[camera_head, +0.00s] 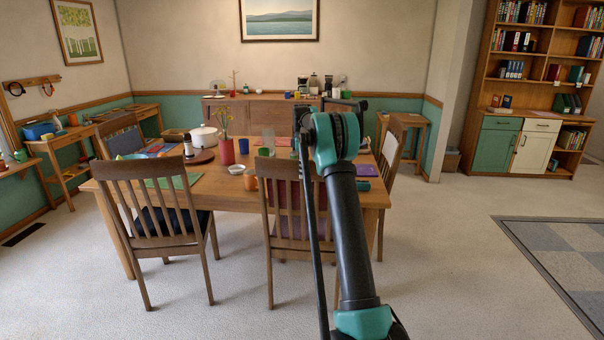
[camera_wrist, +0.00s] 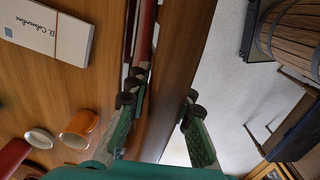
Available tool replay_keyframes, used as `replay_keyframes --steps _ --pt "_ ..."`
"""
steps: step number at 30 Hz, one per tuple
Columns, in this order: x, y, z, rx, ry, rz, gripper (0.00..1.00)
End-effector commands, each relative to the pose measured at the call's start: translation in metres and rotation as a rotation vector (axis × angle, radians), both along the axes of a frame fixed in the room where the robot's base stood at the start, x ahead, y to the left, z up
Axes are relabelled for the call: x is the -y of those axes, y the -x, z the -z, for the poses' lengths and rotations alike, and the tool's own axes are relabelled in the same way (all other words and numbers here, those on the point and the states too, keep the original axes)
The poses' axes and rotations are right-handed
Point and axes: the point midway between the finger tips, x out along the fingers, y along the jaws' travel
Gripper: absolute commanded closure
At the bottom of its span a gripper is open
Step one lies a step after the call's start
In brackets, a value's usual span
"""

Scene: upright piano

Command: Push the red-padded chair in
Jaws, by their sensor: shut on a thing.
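The red-padded chair (camera_head: 280,167) stands at the near side of the wooden table (camera_head: 225,187), its back towards me. Its red pad (camera_head: 286,196) shows between the back slats, and its right part is hidden behind my arm. In the wrist view, the chair's brown top rail (camera_wrist: 178,65) runs between the two green-padded fingers of my gripper (camera_wrist: 160,97). The fingers are shut on this rail, one on each side. In the head view my arm hides the fingers. The chair's front part reaches under the table edge.
A dark-padded chair (camera_head: 155,195) stands to the left at the same table side. Another chair (camera_head: 390,160) is at the table's right end. The floor at right is clear up to a grey rug (camera_head: 560,250).

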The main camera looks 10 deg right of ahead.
Motion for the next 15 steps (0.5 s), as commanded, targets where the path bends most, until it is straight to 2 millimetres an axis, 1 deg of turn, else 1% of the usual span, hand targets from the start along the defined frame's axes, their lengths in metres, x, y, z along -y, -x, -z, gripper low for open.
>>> replay_keyframes --steps 1,8,9,13,14,15 --pt "0.002 -0.0042 -0.0011 0.014 0.003 0.001 1.0" --pt "0.0024 -0.0044 -0.0015 0.015 0.004 0.002 1.0" --pt "0.0024 -0.0045 -0.0016 0.015 0.004 0.002 0.76" --pt "0.0021 -0.0042 -0.0014 0.014 0.003 0.002 0.6" --pt "0.0019 -0.004 -0.0014 0.013 0.003 0.001 0.57" --pt "0.0018 -0.0037 -0.0013 0.013 0.003 0.001 0.57"
